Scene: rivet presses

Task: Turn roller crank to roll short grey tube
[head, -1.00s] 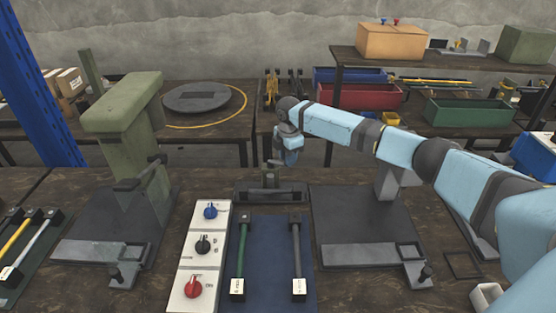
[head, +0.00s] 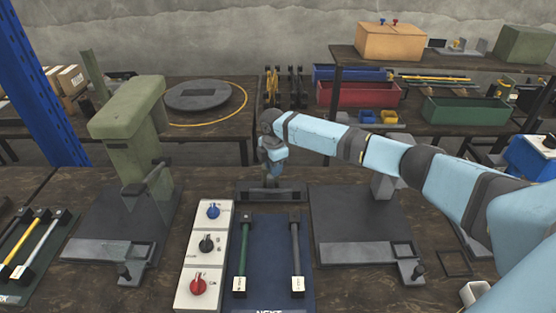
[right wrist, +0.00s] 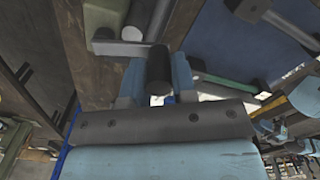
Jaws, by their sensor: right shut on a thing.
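The roller (head: 270,194) is a low grey device at the back of the work table, behind the blue mat. My right gripper (head: 270,176) is over it, pointing down and hiding part of it. In the right wrist view my right gripper (right wrist: 158,88) is shut on a dark upright cylinder, the crank handle (right wrist: 158,66). A grey bar, seemingly the crank arm (right wrist: 118,48), lies beyond it. A grey tube (head: 295,247) lies on the blue mat (head: 269,255), right of a green tube (head: 244,245). Whether a tube sits in the roller is hidden. My left gripper is out of view.
A green press (head: 130,125) stands left. A white panel with blue, black and red knobs (head: 206,225) sits left of the mat. A grey press base (head: 355,225) is right, under my right arm. Behind are red (head: 355,94) and green (head: 465,110) bins.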

